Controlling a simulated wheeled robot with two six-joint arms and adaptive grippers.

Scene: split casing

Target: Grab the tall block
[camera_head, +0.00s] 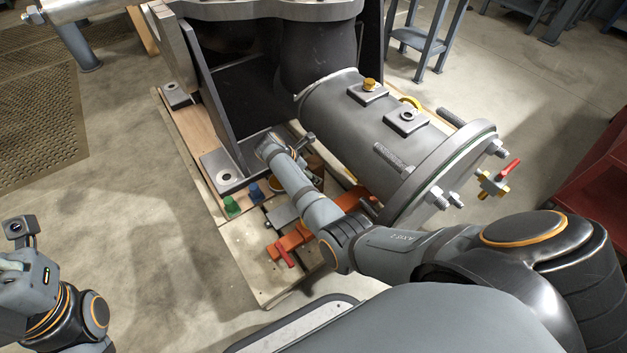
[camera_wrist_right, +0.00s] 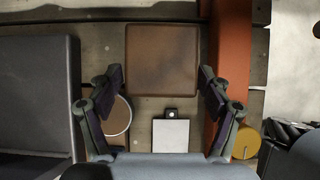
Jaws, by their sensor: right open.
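A brown square-topped block (camera_wrist_right: 162,60), which looks like the tall block, shows from above in the right wrist view; its height cannot be judged there. My right gripper (camera_wrist_right: 160,88) is open and empty, with one finger on each side of the block's near edge. I cannot tell how far above it the fingertips are. In the head view my right gripper (camera_head: 271,147) is beside the large pipe, its fingers mostly hidden. A brown patch beside my wrist may be the block. My left gripper (camera_head: 14,268) is at the lower left, its fingers not clearly visible.
An orange beam (camera_wrist_right: 230,70) runs close right of the block. A grey wall (camera_wrist_right: 36,100) is at left. A round disc (camera_wrist_right: 116,114), white square plate (camera_wrist_right: 171,135) and yellow cylinder (camera_wrist_right: 246,142) lie nearby. The flanged pipe (camera_head: 365,125) overhangs the pallet (camera_head: 245,245).

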